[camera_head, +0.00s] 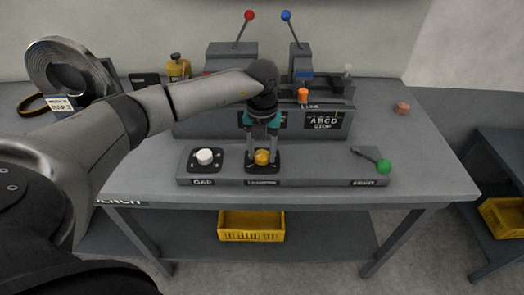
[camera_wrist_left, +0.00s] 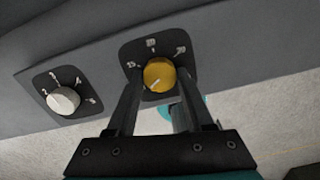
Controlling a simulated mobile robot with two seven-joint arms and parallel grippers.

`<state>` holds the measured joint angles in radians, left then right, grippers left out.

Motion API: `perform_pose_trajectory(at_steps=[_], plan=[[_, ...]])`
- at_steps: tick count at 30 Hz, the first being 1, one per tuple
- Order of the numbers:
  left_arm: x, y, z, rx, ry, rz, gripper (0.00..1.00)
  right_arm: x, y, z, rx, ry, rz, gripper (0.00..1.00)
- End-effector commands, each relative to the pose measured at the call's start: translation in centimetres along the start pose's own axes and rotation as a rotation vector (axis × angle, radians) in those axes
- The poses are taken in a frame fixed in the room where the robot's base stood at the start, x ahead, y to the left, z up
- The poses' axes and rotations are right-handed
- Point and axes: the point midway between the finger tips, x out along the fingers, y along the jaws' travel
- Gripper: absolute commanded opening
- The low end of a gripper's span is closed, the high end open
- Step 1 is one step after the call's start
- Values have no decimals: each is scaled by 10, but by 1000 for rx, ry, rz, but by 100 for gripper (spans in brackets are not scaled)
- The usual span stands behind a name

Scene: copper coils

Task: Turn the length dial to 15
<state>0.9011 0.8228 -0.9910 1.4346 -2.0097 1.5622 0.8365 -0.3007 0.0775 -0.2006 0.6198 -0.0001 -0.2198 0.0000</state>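The yellow length dial (camera_head: 262,157) sits on a black plate on the front panel, above a partly readable label. My left gripper (camera_head: 262,153) points down at the dial, with one finger on each side. In the left wrist view, the fingers of my left gripper (camera_wrist_left: 163,78) look spread, with small gaps beside the dial. My right gripper is not in view.
A white dial (camera_head: 205,156) labelled GAP is left of the yellow one. A green-knobbed lever (camera_head: 383,166) is at the panel's right end. The bench's right side is mostly clear.

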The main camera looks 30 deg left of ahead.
Motion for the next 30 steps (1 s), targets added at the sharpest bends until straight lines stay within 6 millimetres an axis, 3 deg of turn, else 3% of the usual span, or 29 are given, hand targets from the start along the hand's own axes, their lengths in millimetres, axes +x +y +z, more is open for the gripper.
perform_pose_trajectory(at_steps=[2,13,23,30], plan=[[0,0,0,0,0,0,42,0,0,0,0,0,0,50],[0,0,0,0,-1,0,0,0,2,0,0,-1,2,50],[-1,0,0,26,-1,0,0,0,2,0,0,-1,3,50],[-1,0,1,146,-2,-1,0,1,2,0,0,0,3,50]])
